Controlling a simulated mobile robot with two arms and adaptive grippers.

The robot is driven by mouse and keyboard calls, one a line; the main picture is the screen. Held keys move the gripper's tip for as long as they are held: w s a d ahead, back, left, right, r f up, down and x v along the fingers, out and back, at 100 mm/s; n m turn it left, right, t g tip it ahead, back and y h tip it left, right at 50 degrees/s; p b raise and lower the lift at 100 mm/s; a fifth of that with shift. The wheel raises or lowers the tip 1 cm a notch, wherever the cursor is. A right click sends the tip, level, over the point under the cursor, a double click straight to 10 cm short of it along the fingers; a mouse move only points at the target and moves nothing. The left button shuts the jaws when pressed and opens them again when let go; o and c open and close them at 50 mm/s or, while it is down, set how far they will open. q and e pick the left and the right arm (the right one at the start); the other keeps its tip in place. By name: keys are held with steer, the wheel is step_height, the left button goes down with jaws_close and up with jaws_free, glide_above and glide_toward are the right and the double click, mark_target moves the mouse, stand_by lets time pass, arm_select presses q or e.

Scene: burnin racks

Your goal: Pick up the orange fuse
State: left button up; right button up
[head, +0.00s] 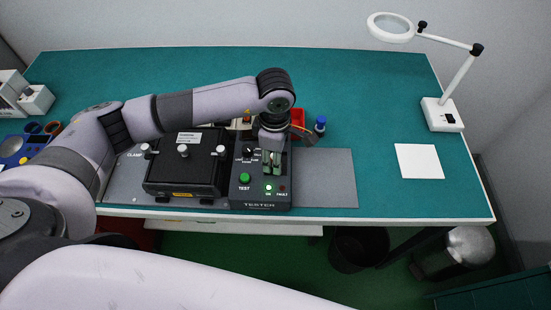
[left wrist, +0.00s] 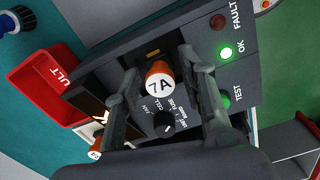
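The orange fuse (left wrist: 157,70) has a white end marked 7A and stands on the dark tester panel, seen in the left wrist view. The two fingers of my left gripper (left wrist: 161,76) are on either side of it, apart, with a small gap showing at each side. In the head view my left gripper (head: 271,162) points down over the tester (head: 262,196), and it hides the fuse there. A second white-capped orange piece (left wrist: 95,153) is partly hidden behind a finger. My right gripper is not in view.
The tester has a lit green OK lamp (left wrist: 226,53), a green test button (head: 244,178) and a dark knob (left wrist: 164,123). A black clamp box (head: 185,165) stands left of it.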

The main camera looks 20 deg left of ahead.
arm_select(q)
jaws_close()
steer(key=shift+r, duration=0.1)
